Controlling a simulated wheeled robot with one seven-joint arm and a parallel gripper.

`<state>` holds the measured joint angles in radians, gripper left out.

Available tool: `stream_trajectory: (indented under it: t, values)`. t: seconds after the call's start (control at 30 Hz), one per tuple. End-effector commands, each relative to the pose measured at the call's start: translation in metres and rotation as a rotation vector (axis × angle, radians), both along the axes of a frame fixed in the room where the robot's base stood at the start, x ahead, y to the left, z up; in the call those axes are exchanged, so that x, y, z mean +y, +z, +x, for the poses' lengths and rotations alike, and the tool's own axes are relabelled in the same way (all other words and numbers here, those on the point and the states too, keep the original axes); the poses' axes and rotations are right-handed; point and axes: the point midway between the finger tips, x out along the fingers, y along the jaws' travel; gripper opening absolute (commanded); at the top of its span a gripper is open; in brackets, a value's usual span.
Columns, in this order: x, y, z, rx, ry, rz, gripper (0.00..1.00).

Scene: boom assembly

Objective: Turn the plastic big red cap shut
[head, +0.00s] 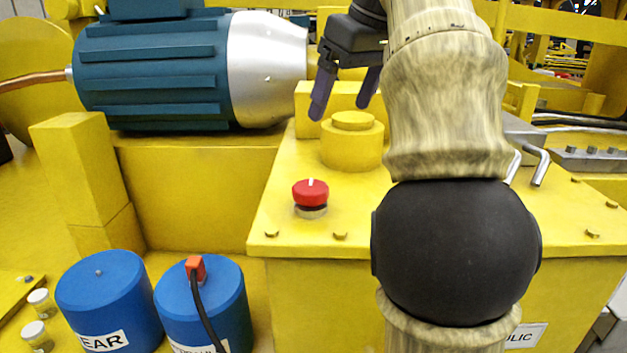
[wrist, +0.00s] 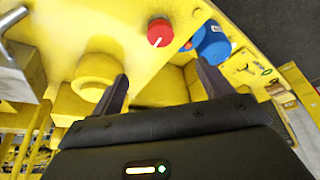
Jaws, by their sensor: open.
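The big red cap (head: 311,193) sits on a short metallic neck on the yellow tank top, left of my arm. A white mark on it points roughly toward the back in the head view. My gripper (head: 342,108) is open and empty, above and behind the cap, close to the yellow round filler boss. In the wrist view the red cap (wrist: 160,32) lies beyond the fingertips, between their directions. My gripper (wrist: 162,72) shows there with its two dark fingers spread and touching nothing that I can see.
A yellow round boss (head: 352,142) stands behind the cap. A blue and silver motor (head: 170,68) lies at the back left. Two blue canisters (head: 108,300) stand lower left. Bent metal pipes (head: 540,165) are right of my arm. The tank top around the cap is clear.

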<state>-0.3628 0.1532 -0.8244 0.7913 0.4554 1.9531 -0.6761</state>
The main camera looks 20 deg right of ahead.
Motion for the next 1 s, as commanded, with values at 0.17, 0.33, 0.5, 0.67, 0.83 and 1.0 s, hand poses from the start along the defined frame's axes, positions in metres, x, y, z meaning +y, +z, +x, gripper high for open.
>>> stream_trajectory:
  t: [0.17, 0.33, 0.5, 0.67, 0.83, 1.0]
  values:
    - [0.003, -0.011, 0.004, -0.001, 0.004, 0.003, 0.79]
    - [0.007, -0.027, 0.009, 0.002, 0.006, 0.001, 0.79]
    - [0.011, -0.049, 0.016, 0.002, 0.005, 0.001, 0.79]
    - [0.015, -0.071, 0.025, 0.003, 0.005, 0.001, 0.79]
    - [0.019, -0.093, 0.033, 0.003, 0.005, 0.000, 0.79]
    - [0.023, -0.116, 0.042, 0.003, 0.004, 0.000, 0.79]
